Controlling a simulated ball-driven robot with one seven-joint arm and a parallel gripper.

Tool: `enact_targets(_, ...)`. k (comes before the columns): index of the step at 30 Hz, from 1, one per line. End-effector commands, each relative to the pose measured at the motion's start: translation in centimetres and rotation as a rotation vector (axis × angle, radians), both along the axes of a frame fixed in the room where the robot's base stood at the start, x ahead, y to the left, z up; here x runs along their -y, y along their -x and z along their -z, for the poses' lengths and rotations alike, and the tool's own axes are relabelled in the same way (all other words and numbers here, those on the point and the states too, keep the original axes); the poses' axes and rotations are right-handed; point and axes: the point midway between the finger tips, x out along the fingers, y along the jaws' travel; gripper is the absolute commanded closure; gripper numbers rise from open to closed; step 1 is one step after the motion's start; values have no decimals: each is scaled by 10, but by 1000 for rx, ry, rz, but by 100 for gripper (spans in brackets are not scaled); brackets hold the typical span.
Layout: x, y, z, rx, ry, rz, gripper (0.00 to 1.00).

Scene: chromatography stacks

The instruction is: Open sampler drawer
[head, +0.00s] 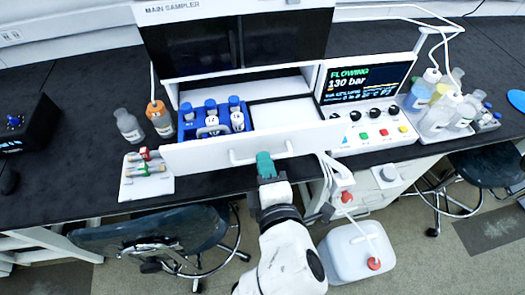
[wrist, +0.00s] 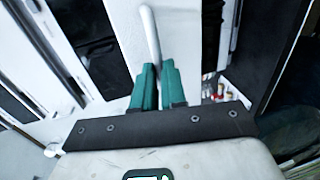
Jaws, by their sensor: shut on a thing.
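The sampler drawer (head: 200,157) is white and stands pulled out from the main sampler (head: 240,40) in the head view. In its left part sits a blue rack (head: 187,131) with white, blue-capped vials; its right part holds a bare white tray area. A white bar handle (head: 240,161) runs along the drawer front. My gripper (head: 265,160) has green fingers and is shut on the handle near its right half. In the wrist view the fingers (wrist: 158,80) close around the handle bar (wrist: 150,35). The fingers hide part of the bar.
A small white rack (head: 146,187) with coloured-cap tubes lies left of the drawer at the bench edge. Two bottles (head: 158,118) stand behind it. A control unit (head: 362,135) stands to the right. A white canister (head: 355,252) with tubing is on the floor beside my arm; a stool (head: 150,235) stands left.

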Motion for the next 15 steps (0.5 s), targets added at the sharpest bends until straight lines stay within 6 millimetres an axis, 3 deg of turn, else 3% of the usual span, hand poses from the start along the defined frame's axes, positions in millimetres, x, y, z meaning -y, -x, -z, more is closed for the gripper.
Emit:
enact_targets(6, 7, 24, 2, -4, 1, 0, 100)
enact_targets(15, 10, 33, 1, -3, 0, 1, 100)
